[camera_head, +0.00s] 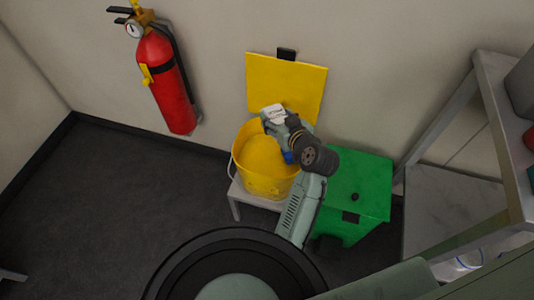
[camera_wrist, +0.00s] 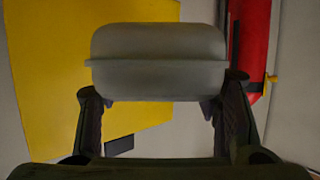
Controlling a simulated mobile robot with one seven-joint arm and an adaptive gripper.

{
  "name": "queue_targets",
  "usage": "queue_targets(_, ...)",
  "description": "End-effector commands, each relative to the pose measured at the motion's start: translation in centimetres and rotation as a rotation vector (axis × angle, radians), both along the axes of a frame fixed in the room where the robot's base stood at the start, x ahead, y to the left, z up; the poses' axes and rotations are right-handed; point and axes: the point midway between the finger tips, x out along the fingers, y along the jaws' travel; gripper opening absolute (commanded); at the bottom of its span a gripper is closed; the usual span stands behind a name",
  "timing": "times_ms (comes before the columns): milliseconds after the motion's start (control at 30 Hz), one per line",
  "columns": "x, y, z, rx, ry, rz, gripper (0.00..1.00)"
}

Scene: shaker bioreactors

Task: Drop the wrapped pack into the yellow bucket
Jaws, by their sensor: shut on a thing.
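The wrapped pack (camera_wrist: 158,62) is a pale grey, rounded block with a seam around its middle. In the wrist view it sits between the two fingers of my gripper (camera_wrist: 155,100), which are shut on it. In the head view the pack (camera_head: 272,112) shows as a small whitish shape at the end of my arm. My gripper (camera_head: 277,119) is above the far right part of the yellow bucket (camera_head: 262,182). The bucket is open at the top and stands on a small light stand. My arm hides part of its right rim.
A yellow panel (camera_head: 285,82) is on the wall behind the bucket. A green box (camera_head: 358,190) stands right of the bucket. A red fire extinguisher (camera_head: 167,82) hangs on the wall to the left. A grey metal shelf frame (camera_head: 497,125) is at the right.

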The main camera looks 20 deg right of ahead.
Motion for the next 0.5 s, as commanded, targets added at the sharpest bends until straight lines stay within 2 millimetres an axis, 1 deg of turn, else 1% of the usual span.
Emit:
queue_targets(400, 0.0, 0.0, -4.7, 0.0, 0.0, 0.0, 0.29)
queue_targets(500, 0.0, 0.0, -5.5, 0.0, 0.0, 0.0, 0.29)
